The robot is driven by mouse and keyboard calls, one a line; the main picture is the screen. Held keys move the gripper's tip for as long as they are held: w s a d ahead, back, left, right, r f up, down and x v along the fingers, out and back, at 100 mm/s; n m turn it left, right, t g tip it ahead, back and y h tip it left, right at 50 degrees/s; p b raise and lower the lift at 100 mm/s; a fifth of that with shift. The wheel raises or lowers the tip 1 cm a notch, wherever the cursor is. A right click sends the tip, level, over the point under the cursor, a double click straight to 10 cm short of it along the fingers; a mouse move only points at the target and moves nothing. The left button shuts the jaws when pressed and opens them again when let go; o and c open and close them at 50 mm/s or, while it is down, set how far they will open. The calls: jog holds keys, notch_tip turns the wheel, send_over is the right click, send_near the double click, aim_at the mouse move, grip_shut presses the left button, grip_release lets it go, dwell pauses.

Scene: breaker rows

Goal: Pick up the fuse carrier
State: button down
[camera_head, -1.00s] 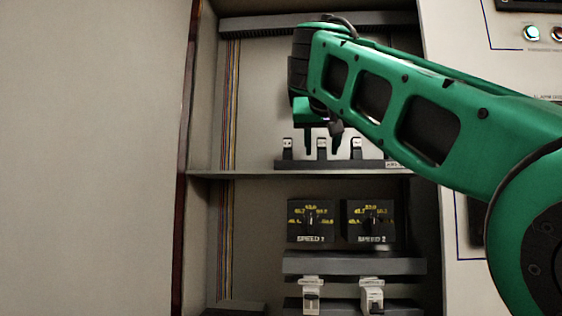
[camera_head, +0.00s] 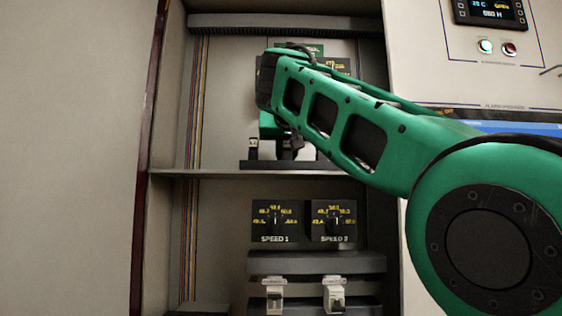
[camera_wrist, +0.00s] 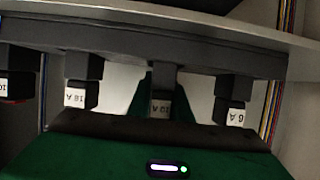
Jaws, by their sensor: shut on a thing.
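The fuse carrier (camera_wrist: 161,106) is a small dark block with a white label, at the middle of the wrist view. The label is upside down and its number is hard to read. My gripper (camera_head: 285,149) is shut on this carrier, which still sits in line on its dark rail (camera_head: 258,164). In the head view my wrist and fingers hide most of it. Green finger surfaces show behind and beside it in the wrist view.
Other carriers stand on the same rail: one labelled 16 A (camera_wrist: 77,95) and one labelled 6 A (camera_wrist: 234,113) on either side, close to my fingers. A shelf (camera_head: 205,174) runs just below the rail. Two SPEED dials (camera_head: 277,221) and breakers (camera_head: 273,294) are lower down.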

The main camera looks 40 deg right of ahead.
jog(key=shift+r, duration=0.1)
jog(key=shift+w+r, duration=0.1)
jog(key=shift+r, duration=2)
jog(key=s+a+r, duration=0.5)
jog(key=a+r, duration=0.1)
jog(key=a, duration=0.4)
jog(key=shift+a+r, duration=0.25)
jog(key=shift+r, duration=0.1)
